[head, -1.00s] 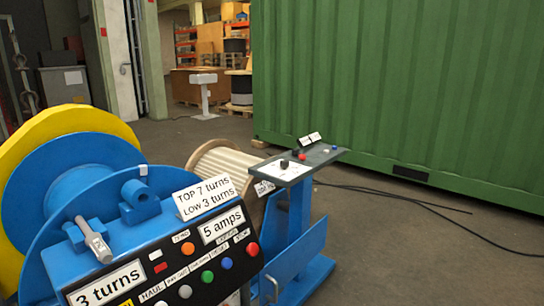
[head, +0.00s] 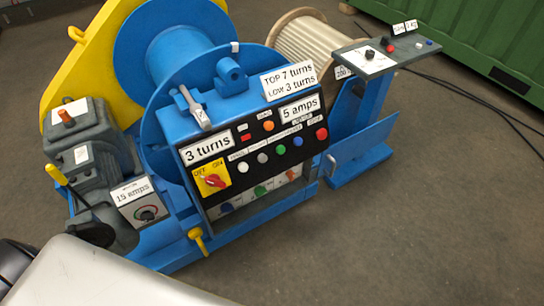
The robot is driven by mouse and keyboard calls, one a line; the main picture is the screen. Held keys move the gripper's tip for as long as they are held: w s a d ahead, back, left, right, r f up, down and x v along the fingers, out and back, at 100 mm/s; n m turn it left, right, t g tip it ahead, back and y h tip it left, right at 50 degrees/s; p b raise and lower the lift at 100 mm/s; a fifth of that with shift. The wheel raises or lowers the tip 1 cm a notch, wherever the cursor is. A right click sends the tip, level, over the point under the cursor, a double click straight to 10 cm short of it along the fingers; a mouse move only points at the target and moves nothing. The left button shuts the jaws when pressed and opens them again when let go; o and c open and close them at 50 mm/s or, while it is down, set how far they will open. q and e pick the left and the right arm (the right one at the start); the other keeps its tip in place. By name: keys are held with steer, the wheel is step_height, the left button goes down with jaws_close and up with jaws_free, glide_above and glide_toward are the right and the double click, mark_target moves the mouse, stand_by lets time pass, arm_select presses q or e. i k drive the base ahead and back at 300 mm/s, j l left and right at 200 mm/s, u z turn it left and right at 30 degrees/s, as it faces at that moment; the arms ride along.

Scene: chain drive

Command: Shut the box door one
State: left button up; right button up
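The blue winch machine has a black control panel box (head: 255,140) with coloured buttons, a red switch on yellow, and labels such as "3 turns" and "5 amps". Below the buttons, a low compartment (head: 258,194) shows coloured items inside, so its front looks uncovered. A flat blue door-like panel (head: 365,143) sticks out to the right of the box, at an angle away from it. A small grey handle (head: 330,167) shows near its left end. I cannot clearly see the hinge. Neither of my grippers is in view.
A grey console (head: 378,55) on a blue stand is behind the panel, beside a wooden cable drum (head: 312,38). A green container (head: 480,40) stands at the back right. Bare floor (head: 430,220) lies in front and right. A yellow lever (head: 198,238) projects low at the front.

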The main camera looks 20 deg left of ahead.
mark_target(338, 155)
steer(key=u, duration=1.05)
steer(key=z, duration=1.3)
steer(key=u, duration=0.4)
steer(key=i+l+u, duration=0.1)
steer(key=u, duration=0.3)
steer(key=l+u, duration=0.2)
steer(key=u, duration=0.2)
steer(key=i+l+u, duration=0.1)
steer(key=u, duration=0.35)
steer(key=l+u, duration=0.2)
steer(key=l, duration=0.3)
steer(key=l+u, duration=0.25)
steer(key=l, duration=0.25)
steer(key=l+u, duration=0.2)
steer(key=l, duration=0.3)
steer(key=l+u, duration=0.2)
steer(key=l, duration=0.3)
steer(key=k+l+u, duration=0.25)
steer(key=l, duration=0.2)
steer(key=l+u, duration=0.2)
steer(key=l, duration=0.25)
steer(key=k, duration=0.05)
